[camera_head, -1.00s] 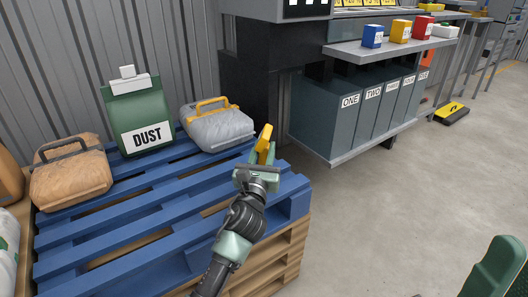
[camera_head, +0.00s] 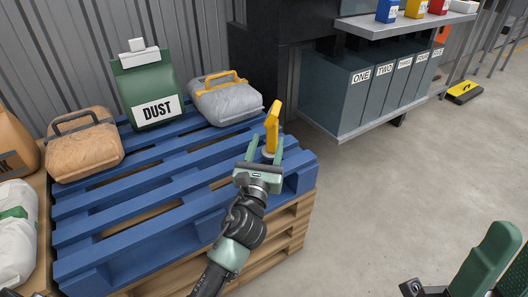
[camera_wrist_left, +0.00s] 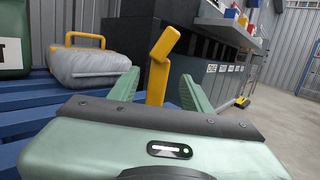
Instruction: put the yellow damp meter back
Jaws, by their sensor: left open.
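The yellow damp meter (camera_head: 272,122) stands nearly upright, its top part bent, at the blue pallet's (camera_head: 130,219) back right corner. A pale round piece shows at its foot. My left gripper (camera_head: 266,146) is open, with one green finger on each side of the meter's lower part. In the left wrist view the meter (camera_wrist_left: 156,75) shows between the spread fingers (camera_wrist_left: 157,92), with a gap on both sides. Its foot is hidden there by the gripper body.
A grey bag with a yellow handle (camera_head: 222,102), a green DUST bag (camera_head: 150,90) and a brown bag (camera_head: 84,148) stand along the pallet's back. Numbered grey bins (camera_head: 340,95) sit under a shelf at right.

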